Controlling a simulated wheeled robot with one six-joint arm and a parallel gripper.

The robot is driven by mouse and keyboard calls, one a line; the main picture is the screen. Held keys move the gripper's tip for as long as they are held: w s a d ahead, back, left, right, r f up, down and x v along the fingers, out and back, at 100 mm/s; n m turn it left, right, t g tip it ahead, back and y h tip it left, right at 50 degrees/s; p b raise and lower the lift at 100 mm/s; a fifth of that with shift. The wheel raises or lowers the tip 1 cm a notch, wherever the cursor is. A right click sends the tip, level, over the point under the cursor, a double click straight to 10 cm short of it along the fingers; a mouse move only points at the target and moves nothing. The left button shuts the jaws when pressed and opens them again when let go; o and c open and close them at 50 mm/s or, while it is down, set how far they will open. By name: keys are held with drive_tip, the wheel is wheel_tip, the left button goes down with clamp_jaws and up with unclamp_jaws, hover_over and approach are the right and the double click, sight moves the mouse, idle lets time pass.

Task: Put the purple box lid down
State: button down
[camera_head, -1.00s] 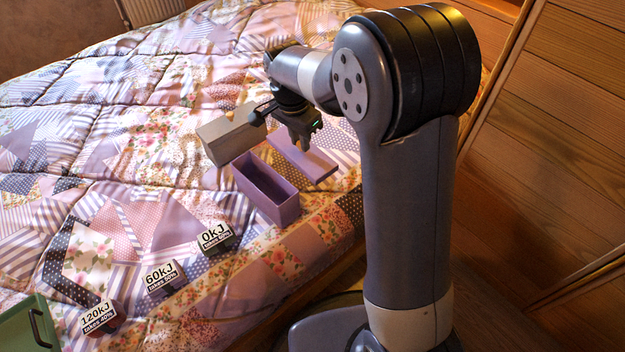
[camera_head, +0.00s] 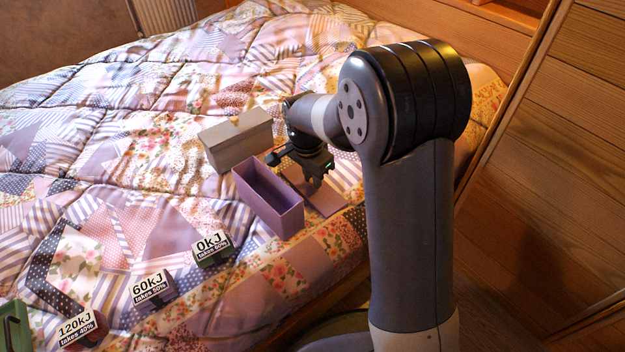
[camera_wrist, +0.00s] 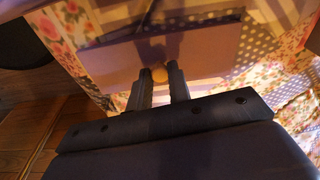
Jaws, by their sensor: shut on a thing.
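The purple box lid (camera_head: 325,198) is a flat panel just right of the open, empty-looking purple box (camera_head: 285,222). My gripper (camera_head: 316,183) is over the lid, pointing down, and hides part of it. In the wrist view the lid (camera_wrist: 210,48) lies beyond the fingertips, with a small round tan knob (camera_wrist: 158,75) between them. My gripper (camera_wrist: 159,80) is shut on this knob. The lid looks level and very low over the quilt; I cannot tell whether it touches.
A grey box (camera_head: 238,145) stands behind the purple box. Labelled blocks, 0kJ (camera_head: 213,250), 60kJ (camera_head: 153,290) and 120kJ (camera_head: 82,330), sit at the front left by a green container (camera_head: 14,325). The bed's edge is close on the right.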

sight(308, 189)
drive_tip(key=shift+f, duration=0.15)
drive_tip(key=c, duration=1.3)
unclamp_jaws()
drive_tip(key=r+p, duration=0.1)
drive_tip(key=r, duration=0.3)
drive_tip(key=r+p, duration=0.2)
drive_tip(key=r, duration=0.2)
drive_tip(key=s+a+r+p, duration=0.1)
drive_tip(key=r, duration=0.3)
drive_tip(key=shift+r+p, duration=0.2)
drive_tip(key=shift+p, duration=0.15)
drive_tip(key=shift+f, duration=0.15)
